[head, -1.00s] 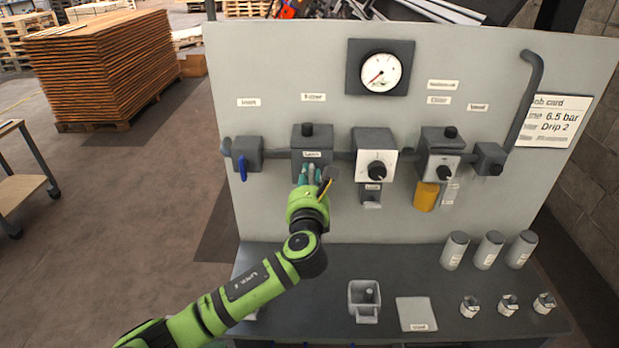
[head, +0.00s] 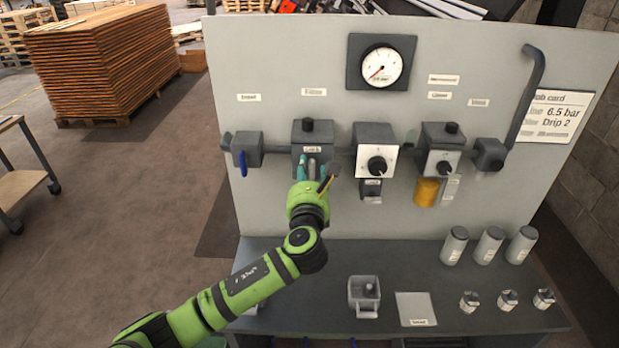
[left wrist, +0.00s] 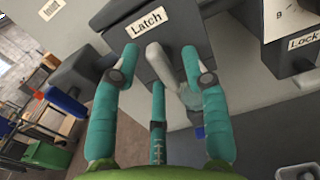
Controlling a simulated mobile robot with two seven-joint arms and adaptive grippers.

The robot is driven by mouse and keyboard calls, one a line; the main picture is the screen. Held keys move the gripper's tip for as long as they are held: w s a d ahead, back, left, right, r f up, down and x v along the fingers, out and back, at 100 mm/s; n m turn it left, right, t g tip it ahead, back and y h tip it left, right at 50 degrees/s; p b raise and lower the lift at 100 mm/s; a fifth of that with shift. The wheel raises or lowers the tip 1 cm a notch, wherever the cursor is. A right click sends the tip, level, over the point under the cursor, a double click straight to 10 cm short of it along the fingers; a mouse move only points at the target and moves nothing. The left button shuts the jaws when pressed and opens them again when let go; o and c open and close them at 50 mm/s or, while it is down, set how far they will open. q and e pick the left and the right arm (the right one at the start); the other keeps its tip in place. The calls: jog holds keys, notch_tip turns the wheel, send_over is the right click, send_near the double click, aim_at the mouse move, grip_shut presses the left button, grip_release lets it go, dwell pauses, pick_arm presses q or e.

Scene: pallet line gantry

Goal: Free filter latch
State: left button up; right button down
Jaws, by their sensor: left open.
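The filter block (head: 312,134) is a dark grey box with a black knob on top, mounted in the pipe line on the pale panel. Its front label reads "Latch" in the left wrist view (left wrist: 147,20). A light grey lever (left wrist: 163,66) hangs below that label. My left gripper (left wrist: 160,62) is open, with its teal fingers on either side of the lever. I cannot tell whether either finger touches it. In the head view, my left gripper (head: 318,170) hides the filter's lower part. My right gripper is not in view.
A gauge (head: 381,67) sits above a white-faced regulator (head: 376,160). A blue-handled valve (head: 244,160) is left of the filter; an amber-bowled unit (head: 427,190) is to the right. The bench holds a grey cup (head: 364,306), a flat plate (head: 415,309), canisters and small fittings.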

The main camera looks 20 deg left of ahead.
pick_arm(q)
jog(key=v, duration=1.2)
